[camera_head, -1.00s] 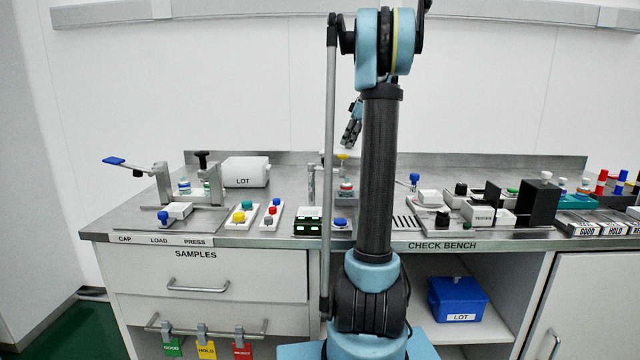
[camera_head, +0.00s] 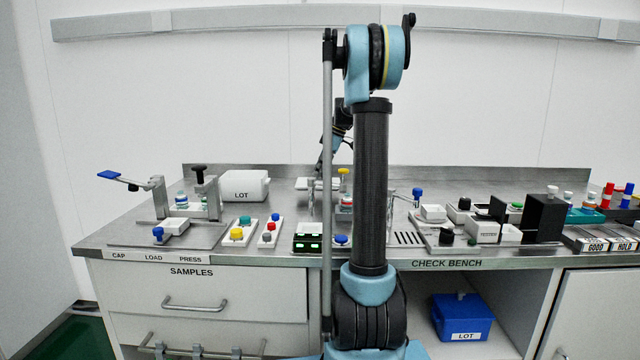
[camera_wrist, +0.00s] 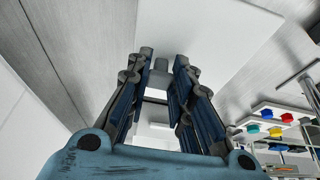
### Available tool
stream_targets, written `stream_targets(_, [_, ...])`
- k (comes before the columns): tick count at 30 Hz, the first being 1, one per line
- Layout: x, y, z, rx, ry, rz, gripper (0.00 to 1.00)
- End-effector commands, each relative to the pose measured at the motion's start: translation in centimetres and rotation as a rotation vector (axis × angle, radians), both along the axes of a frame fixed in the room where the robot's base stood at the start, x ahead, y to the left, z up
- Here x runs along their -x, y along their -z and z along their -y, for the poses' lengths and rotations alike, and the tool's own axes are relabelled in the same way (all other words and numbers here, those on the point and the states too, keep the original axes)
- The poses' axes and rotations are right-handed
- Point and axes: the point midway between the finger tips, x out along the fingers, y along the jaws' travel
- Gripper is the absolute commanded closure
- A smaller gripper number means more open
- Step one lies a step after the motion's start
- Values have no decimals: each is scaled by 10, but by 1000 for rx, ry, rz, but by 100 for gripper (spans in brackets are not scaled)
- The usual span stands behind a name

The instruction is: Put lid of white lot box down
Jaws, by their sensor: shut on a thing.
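My gripper (camera_wrist: 162,68) is shut on the grey knob of a flat white lid (camera_wrist: 212,32), which spreads beyond the fingertips in the wrist view. In the head view my gripper (camera_head: 321,172) points down behind my arm column, with the lid (camera_head: 306,184) below it, roughly level, at the back middle of the bench. I cannot tell whether the lid touches the bench. The white lot box (camera_head: 244,186), marked LOT, stands at the back left, apart from the lid. Its top opening is not clearly visible.
A blue lot box (camera_head: 462,318) sits on the shelf below. A lever press (camera_head: 160,197) stands left of the white box. A small stand with a yellow top (camera_head: 343,173) is close to the lid's right.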

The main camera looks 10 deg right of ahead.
Motion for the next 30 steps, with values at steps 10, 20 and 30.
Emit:
stream_targets(10, [0, 37, 1, 0, 2, 0, 100])
stream_targets(20, [0, 38, 1, 0, 2, 0, 68])
stream_targets(30, [0, 38, 1, 0, 1, 1, 59])
